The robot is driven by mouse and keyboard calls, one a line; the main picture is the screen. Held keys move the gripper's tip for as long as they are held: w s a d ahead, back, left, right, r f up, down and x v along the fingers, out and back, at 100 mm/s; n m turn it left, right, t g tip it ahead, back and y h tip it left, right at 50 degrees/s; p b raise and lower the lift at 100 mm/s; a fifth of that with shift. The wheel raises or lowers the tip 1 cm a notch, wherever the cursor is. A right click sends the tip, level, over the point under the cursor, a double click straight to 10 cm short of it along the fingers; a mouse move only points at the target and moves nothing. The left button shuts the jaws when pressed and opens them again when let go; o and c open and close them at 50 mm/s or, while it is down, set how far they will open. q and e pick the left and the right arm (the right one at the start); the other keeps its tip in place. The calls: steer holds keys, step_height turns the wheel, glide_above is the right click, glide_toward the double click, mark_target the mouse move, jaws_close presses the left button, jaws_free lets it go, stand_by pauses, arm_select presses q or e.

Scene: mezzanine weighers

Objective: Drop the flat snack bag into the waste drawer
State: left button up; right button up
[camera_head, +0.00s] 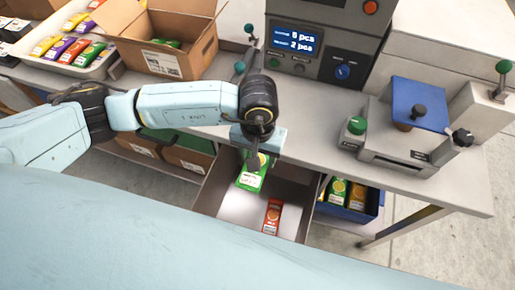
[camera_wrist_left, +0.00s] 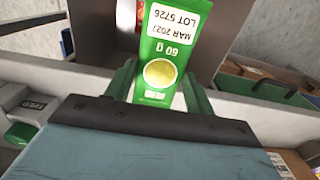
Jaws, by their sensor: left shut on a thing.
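My left gripper (camera_head: 262,158) is shut on a green snack bag (camera_head: 251,176) and holds it over the open metal drawer (camera_head: 238,208) under the table. The left wrist view shows the green bag (camera_wrist_left: 168,62) between the two fingers, with a white date label and a yellow round picture. The bag hangs below the fingers; whether it touches the drawer floor cannot be told. An orange-red snack bag (camera_head: 271,217) lies inside the drawer. My right gripper is not in view.
A blue bin (camera_head: 358,214) with several snack bags stands right of the drawer. On the table (camera_head: 310,140) are a weigher with a display (camera_head: 296,39), a blue-topped device (camera_head: 420,104), an open cardboard box (camera_head: 165,60) and a white tray (camera_head: 100,66) of bags.

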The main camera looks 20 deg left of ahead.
arm_select(q)
steer(key=shift+f+b, duration=0.55)
steer(key=shift+f, duration=1.05)
steer(key=o, duration=1.1)
steer(key=shift+c, duration=0.2)
step_height(320, 180, up, 14)
steer(key=shift+f, duration=0.25)
